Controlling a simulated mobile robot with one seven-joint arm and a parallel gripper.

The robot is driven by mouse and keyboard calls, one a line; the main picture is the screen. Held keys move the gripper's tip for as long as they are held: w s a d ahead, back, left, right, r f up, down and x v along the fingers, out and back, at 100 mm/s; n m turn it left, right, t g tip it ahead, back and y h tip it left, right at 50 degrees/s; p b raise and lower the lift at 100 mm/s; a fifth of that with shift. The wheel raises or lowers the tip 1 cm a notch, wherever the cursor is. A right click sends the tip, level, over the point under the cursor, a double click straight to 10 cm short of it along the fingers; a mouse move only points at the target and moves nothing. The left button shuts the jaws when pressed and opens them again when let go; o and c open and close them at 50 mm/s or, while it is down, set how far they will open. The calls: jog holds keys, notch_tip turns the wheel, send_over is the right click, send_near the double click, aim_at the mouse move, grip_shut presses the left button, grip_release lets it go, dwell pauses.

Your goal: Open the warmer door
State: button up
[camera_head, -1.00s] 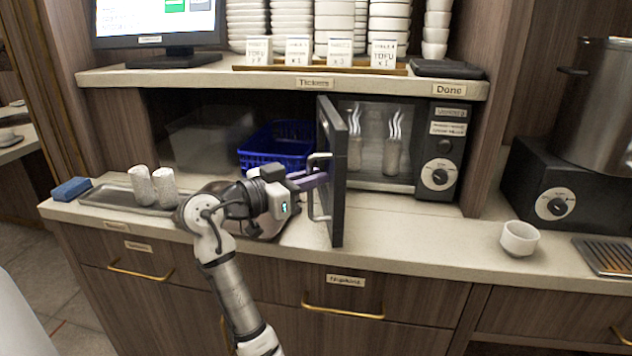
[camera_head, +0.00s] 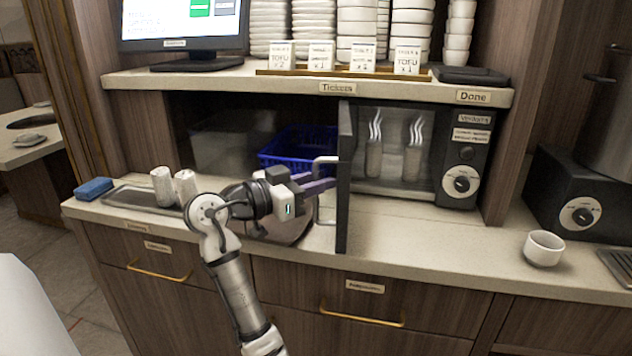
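The warmer (camera_head: 464,160) is a dark box on the counter under the shelf, with a round dial on its right panel. Its door (camera_head: 345,185) stands swung wide open and is seen nearly edge-on. Two pale rolled items with steam marks show inside the warmer. The silver bar handle (camera_head: 325,163) is on the left face of the door. My gripper (camera_head: 322,187) is at the handle, left of the door. Its purple-grey fingers reach toward the handle and door; whether they are closed around the bar cannot be made out.
A blue basket (camera_head: 298,147) sits behind my gripper. A white cup (camera_head: 543,248) stands at the right. The counter before the warmer is clear.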

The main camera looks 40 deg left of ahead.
jog(key=b+v, duration=0.2)
jog(key=v, duration=1.1)
jog(key=shift+s+a, duration=0.15)
jog(key=shift+s, duration=0.2)
